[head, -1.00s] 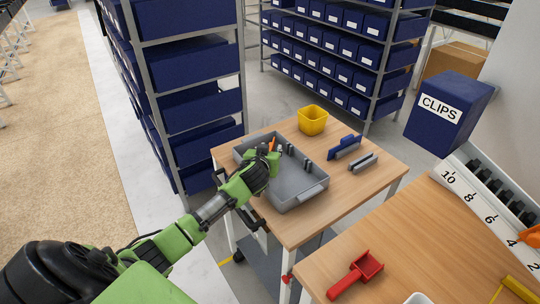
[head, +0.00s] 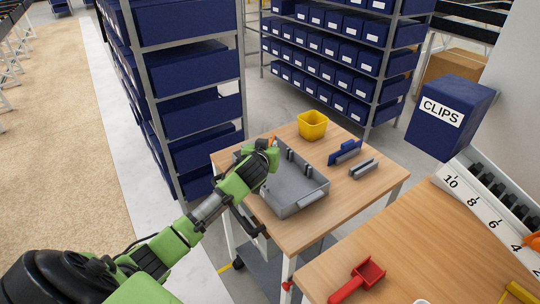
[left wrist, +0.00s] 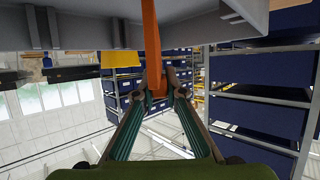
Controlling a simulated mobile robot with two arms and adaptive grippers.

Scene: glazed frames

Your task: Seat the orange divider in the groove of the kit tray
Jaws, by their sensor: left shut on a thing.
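The grey kit tray (head: 308,190) lies on the small wooden table, with upright grey ribs along its far inner wall. My left gripper (head: 271,149) is over the tray's far-left part, shut on the orange divider (left wrist: 151,42). In the head view only a small bit of the orange divider (head: 271,140) shows past the fingers. In the left wrist view the divider stands out from between the fingertips (left wrist: 157,94), in front of the grey tray wall (left wrist: 85,28). Its far end is cut off, and I cannot tell whether it touches a groove. My right gripper is not in view.
A yellow bin (head: 312,125), a blue holder (head: 346,152) and a grey slotted block (head: 363,169) stand on the table beyond and right of the tray. A red scoop (head: 358,280) lies on the nearer table. Shelves of blue bins (head: 185,105) rise behind my left arm.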

